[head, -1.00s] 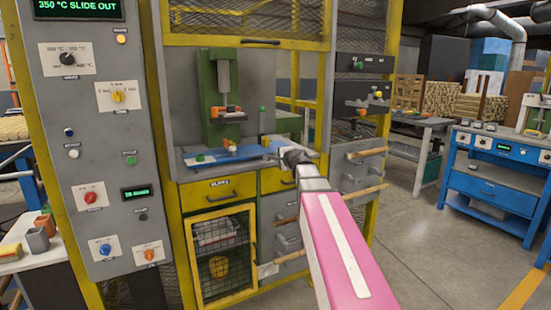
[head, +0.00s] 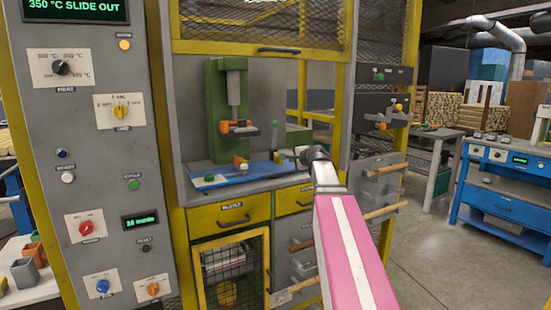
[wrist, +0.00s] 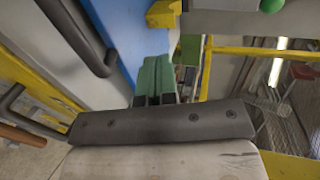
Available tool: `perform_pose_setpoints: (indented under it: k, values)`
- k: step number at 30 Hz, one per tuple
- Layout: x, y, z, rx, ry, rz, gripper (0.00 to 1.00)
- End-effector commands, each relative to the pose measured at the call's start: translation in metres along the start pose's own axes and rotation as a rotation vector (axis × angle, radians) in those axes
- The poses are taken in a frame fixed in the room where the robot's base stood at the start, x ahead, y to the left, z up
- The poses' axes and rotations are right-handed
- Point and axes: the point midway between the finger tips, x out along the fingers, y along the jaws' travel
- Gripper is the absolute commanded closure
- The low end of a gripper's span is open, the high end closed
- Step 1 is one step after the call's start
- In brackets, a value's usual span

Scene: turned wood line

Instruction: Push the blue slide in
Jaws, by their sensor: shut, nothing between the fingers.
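The blue slide (head: 240,174) lies flat on the grey bench of the press station, below the green press (head: 226,110). The display (head: 72,8) reads "350 °C SLIDE OUT". In the wrist view a blue surface (wrist: 115,25), likely the slide, has a dark bar handle (wrist: 78,38) beside it. My gripper (wrist: 155,98) is shut and empty in the wrist view, close to this surface. In the head view my wrist is at the slide's right end; the fingertips are hard to make out.
The grey control panel (head: 90,190) with knobs stands at the left. Yellow drawers (head: 229,212) and a mesh door are below the bench. Wooden rods (head: 370,215) stick out right of them. A blue workbench (head: 510,185) stands farther right, with open floor before it.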

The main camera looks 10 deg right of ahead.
Motion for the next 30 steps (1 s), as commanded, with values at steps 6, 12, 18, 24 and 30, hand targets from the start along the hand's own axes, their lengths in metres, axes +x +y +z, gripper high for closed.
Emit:
perform_pose_setpoints:
  k: [6, 12, 18, 24, 30]
  values:
    - [0.001, -0.002, -0.005, 0.000, 0.001, 0.008, 1.00]
    - [0.021, -0.002, -0.005, 0.000, 0.000, 0.009, 1.00]
    - [0.055, -0.002, -0.006, 0.000, 0.000, 0.009, 1.00]
    - [0.086, -0.002, -0.005, 0.000, 0.000, 0.008, 1.00]
    - [0.098, -0.001, -0.005, 0.000, 0.001, 0.008, 1.00]
